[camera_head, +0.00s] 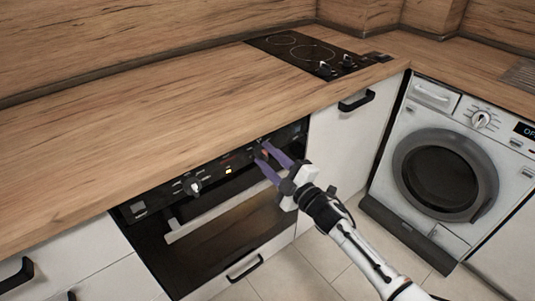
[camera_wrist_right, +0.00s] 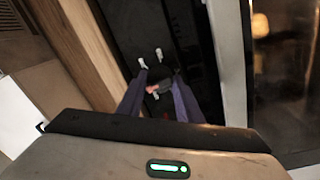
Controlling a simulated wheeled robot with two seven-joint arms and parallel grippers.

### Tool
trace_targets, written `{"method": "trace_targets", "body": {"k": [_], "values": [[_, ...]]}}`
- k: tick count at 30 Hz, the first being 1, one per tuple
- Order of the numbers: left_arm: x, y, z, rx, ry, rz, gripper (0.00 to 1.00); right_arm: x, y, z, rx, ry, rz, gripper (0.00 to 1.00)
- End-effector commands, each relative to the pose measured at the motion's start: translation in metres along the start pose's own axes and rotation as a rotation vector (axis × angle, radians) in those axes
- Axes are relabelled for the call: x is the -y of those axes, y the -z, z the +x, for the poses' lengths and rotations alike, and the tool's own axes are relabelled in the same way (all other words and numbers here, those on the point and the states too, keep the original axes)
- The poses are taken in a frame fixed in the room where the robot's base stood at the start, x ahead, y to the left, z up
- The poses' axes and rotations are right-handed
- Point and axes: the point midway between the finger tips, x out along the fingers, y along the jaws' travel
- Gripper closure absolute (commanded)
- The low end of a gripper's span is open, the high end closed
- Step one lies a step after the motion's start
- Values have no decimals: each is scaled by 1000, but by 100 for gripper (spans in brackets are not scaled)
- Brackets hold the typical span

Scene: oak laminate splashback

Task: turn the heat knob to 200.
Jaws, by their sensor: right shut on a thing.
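The oven's black control panel (camera_head: 225,168) runs below the worktop edge. One knob (camera_head: 193,186) with a white mark shows at its left part. My right gripper (camera_head: 264,150) reaches the right part of the panel from the lower right, its purple fingers shut on a dark knob, which I take for the heat knob. The fingers hide most of that knob in the head view. In the right wrist view the dark knob (camera_wrist_right: 158,84) sits between the fingertips, with a reddish spot beside it. I cannot read the scale or the knob's setting. My left gripper is not in view.
The oven door's light handle bar (camera_head: 205,218) lies just below the panel. The wooden worktop (camera_head: 130,125) overhangs it, with a black hob (camera_head: 310,52) at the back. A washing machine (camera_head: 447,165) stands at the right. Floor in front is clear.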

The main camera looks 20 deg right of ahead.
Motion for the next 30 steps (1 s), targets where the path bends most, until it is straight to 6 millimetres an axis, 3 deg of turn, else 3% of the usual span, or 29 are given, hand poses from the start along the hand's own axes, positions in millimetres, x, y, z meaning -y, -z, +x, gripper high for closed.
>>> {"method": "trace_targets", "body": {"k": [30], "values": [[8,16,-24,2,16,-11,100,-1,1,0,52,-11,901,90]]}}
